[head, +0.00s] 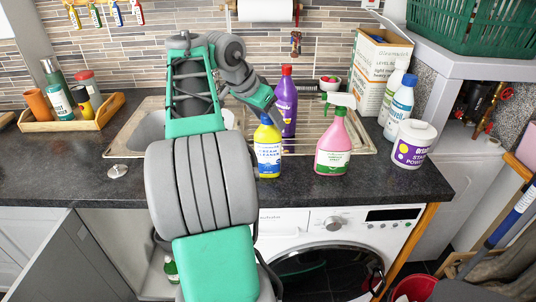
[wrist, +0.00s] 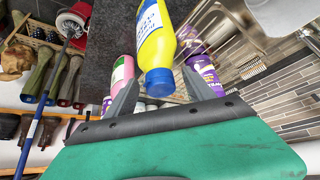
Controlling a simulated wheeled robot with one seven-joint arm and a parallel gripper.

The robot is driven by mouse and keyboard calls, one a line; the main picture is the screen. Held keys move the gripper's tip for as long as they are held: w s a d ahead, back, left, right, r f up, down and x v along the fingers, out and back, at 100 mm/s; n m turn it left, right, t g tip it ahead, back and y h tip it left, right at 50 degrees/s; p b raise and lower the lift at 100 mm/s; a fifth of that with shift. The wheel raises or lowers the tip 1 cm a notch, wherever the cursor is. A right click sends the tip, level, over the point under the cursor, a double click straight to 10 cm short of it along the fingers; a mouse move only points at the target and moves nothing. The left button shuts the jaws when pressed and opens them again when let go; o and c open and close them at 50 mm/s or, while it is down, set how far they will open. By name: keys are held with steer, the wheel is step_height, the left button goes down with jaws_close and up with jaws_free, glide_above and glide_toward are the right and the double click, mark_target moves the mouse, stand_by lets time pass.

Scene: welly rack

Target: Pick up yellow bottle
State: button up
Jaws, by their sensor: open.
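The yellow bottle (head: 267,135) stands upright on the dark worktop (head: 400,190) near the front of the metal drainer, with a blue and white label. In the wrist view the yellow bottle (wrist: 158,42) shows its blue cap towards me, between the two fingers. My gripper (wrist: 160,82) is open, with one finger on either side of the cap. I cannot tell whether the fingers touch the bottle.
A pink spray bottle (head: 333,145) stands close on the right, and a purple bottle (head: 286,100) stands close behind. A white tub (head: 413,144) and a blue-capped bottle (head: 400,108) are farther right. The worktop in front of the yellow bottle is clear.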

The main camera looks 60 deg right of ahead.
steer(key=shift+c, duration=0.2)
jaws_close()
stand_by(0.6)
